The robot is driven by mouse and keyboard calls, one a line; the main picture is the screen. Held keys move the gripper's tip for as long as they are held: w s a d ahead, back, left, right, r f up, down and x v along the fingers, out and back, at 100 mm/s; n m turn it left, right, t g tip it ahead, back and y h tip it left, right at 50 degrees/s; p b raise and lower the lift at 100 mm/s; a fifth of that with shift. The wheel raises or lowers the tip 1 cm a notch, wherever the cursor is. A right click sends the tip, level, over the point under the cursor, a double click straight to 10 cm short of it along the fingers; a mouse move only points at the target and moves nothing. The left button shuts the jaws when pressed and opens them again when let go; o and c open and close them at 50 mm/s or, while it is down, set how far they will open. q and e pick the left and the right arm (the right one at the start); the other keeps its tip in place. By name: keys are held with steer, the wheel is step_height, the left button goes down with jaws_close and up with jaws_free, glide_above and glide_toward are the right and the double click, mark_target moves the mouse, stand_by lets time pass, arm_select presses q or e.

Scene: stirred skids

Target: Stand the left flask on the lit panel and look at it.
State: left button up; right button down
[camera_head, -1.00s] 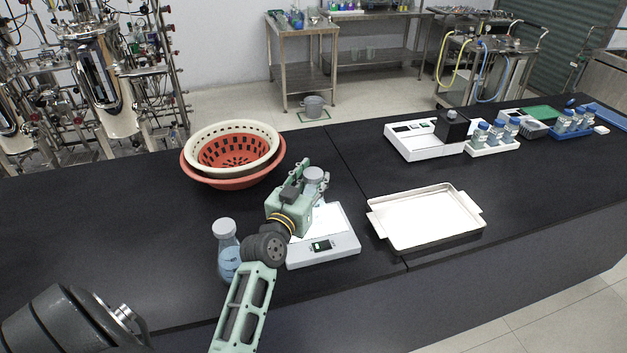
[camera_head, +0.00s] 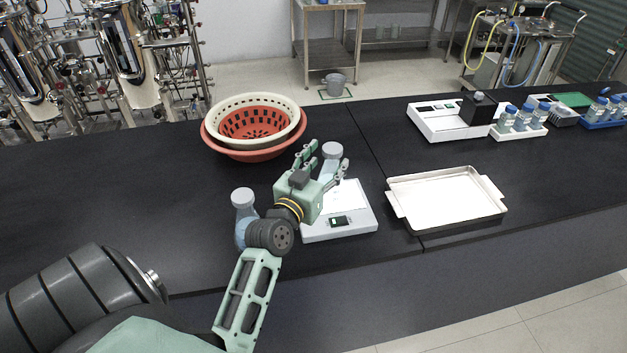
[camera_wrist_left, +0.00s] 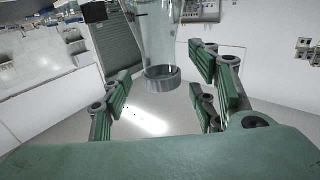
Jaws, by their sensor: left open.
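A clear flask with a grey cap (camera_head: 331,151) stands upright at the back of the white lit panel (camera_head: 368,222), partly hidden by my left gripper (camera_head: 325,160). The gripper's fingers are spread around it or just before it; I cannot tell which. In the left wrist view my left gripper (camera_wrist_left: 165,95) is open, and the flask's grey cap (camera_wrist_left: 163,78) shows beyond and between the fingers. A second flask (camera_head: 242,208) with bluish liquid and a grey cap stands on the black bench left of the panel, partly behind my arm.
A cream and red basket stack (camera_head: 252,128) stands behind to the left. An empty metal tray (camera_head: 450,197) lies right of the panel. A white instrument (camera_head: 440,125) and a rack of blue-capped bottles (camera_head: 520,128) stand further right. The bench's left part is clear.

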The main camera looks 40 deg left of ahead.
arm_select(q)
steer(key=s+d+b, duration=0.1)
steer(key=s, duration=0.7)
steer(key=shift+d+b, duration=0.2)
steer(key=shift+b, duration=0.15)
steer(key=shift+w, duration=0.1)
